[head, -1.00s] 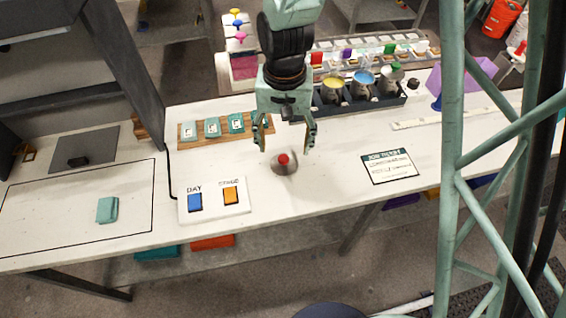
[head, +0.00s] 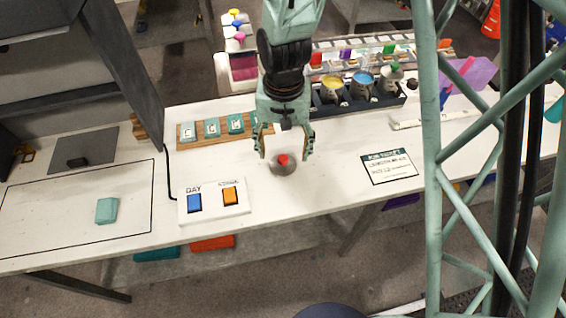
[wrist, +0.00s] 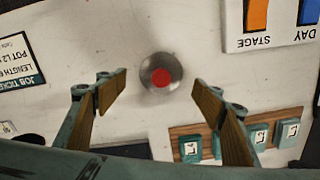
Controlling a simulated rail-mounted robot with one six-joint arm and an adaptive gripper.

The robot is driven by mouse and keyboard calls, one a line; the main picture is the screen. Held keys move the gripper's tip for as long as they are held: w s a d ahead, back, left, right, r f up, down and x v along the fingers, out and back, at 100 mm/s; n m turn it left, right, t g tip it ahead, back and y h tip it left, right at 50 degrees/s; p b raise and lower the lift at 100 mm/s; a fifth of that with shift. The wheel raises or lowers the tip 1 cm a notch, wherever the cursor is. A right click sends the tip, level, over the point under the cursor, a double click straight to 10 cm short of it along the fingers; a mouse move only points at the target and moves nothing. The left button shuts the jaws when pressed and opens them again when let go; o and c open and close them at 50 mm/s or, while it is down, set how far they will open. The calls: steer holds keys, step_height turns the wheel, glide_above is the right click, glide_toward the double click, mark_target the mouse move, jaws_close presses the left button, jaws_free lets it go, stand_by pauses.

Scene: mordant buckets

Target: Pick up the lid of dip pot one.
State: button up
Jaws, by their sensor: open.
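A round grey metal lid with a red knob (head: 284,167) lies flat on the white table. It also shows in the wrist view (wrist: 161,74), between and just beyond the fingertips. My gripper (head: 285,153) is open and points down above the lid, one finger to each side of the red knob. In the wrist view my open gripper (wrist: 159,82) is empty, and I see no contact with the lid.
A pot with a green knob (head: 394,70) stands in the same rack (head: 335,109). A button panel (head: 214,210) lies left of the lid, a job ticket (head: 390,167) right, and a wooden board with teal cards (head: 203,141) behind left. Table around the lid is clear.

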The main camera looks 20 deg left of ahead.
mark_target(283, 157)
steer(key=shift+a+f, duration=0.1)
steer(key=shift+f, duration=1.9)
steer(key=shift+c, duration=0.7)
steer(key=c, duration=0.8)
